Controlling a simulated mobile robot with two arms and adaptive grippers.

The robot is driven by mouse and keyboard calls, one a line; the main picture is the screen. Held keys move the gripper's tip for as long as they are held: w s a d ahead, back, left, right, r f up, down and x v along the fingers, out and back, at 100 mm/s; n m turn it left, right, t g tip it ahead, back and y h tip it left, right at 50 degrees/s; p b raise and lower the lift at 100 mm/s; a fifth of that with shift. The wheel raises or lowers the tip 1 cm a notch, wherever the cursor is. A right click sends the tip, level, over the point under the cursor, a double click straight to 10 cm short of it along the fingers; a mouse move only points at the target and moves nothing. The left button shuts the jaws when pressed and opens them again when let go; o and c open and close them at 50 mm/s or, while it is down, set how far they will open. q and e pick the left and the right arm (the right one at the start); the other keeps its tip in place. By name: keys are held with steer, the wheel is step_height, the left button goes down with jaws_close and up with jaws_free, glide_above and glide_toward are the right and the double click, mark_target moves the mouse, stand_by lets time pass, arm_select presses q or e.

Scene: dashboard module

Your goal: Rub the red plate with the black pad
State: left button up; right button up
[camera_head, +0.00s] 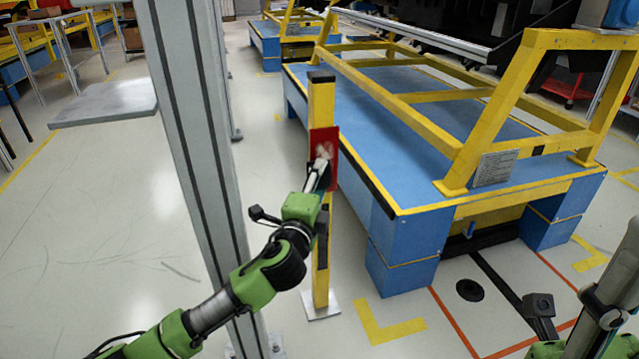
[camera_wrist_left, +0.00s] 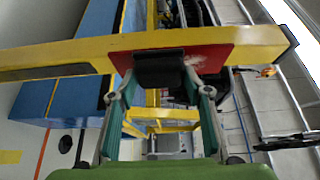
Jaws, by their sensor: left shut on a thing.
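The red plate (camera_head: 331,138) is fixed upright on the yellow post (camera_head: 321,98) in the head view, with a pale smudge on its face. In the left wrist view the red plate (camera_wrist_left: 214,57) lies across the yellow post, and the pale smudge shows to the right of the pad. My left gripper (camera_head: 321,178) is in front of the plate's lower part. Its fingers are shut on the black pad (camera_wrist_left: 160,70), which appears to be at or against the plate and covers its middle. My right gripper (camera_head: 608,298) is partly visible at the lower right, away from the plate.
A blue platform (camera_head: 400,110) with a yellow frame (camera_head: 500,100) stands right of the post. A grey slab (camera_head: 105,103) is at the back left.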

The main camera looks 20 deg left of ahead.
arm_select(q)
steer(key=shift+w+a, duration=0.25)
steer(key=shift+w, duration=0.05)
